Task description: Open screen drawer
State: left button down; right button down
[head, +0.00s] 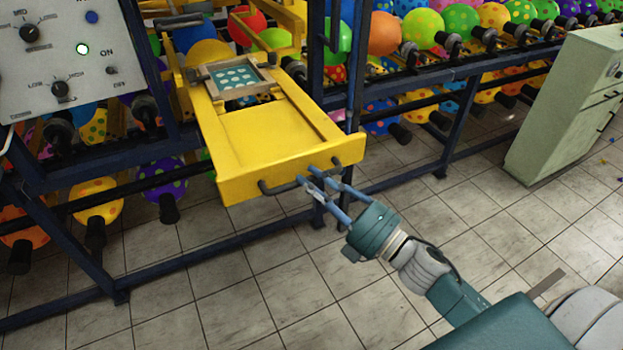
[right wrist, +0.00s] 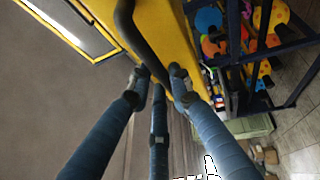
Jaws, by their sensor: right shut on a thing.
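The yellow screen drawer (head: 270,135) stands out from the blue machine frame, with its bed showing. A small framed screen with pale dots (head: 236,79) lies at its back end. A dark bar handle (head: 281,187) runs along the drawer's front face. My right gripper (head: 322,180) is at the right part of this handle, shut on it. In the right wrist view the dark handle (right wrist: 146,42) runs down between the two fingertips of the gripper (right wrist: 160,82), beside the yellow front (right wrist: 172,35). My left gripper is not in view.
A control panel with knobs (head: 60,55) is at the upper left. Blue frame bars (head: 75,250) and racks of coloured balloons surround the drawer. A pale green cabinet (head: 565,105) stands at the right. The tiled floor in front (head: 250,300) is clear.

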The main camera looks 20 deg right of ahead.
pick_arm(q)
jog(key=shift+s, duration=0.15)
pick_arm(e)
jog(key=c, duration=1.6)
grip_release()
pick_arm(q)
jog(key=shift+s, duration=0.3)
pick_arm(e)
jog(key=shift+o, duration=0.2)
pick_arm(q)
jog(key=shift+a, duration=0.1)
pick_arm(e)
jog(key=shift+s+d, duration=0.1)
jog(key=v, duration=1.1)
jog(key=shift+s+d, duration=0.2)
jog(key=shift+s, duration=0.15)
jog(key=shift+f, duration=0.1)
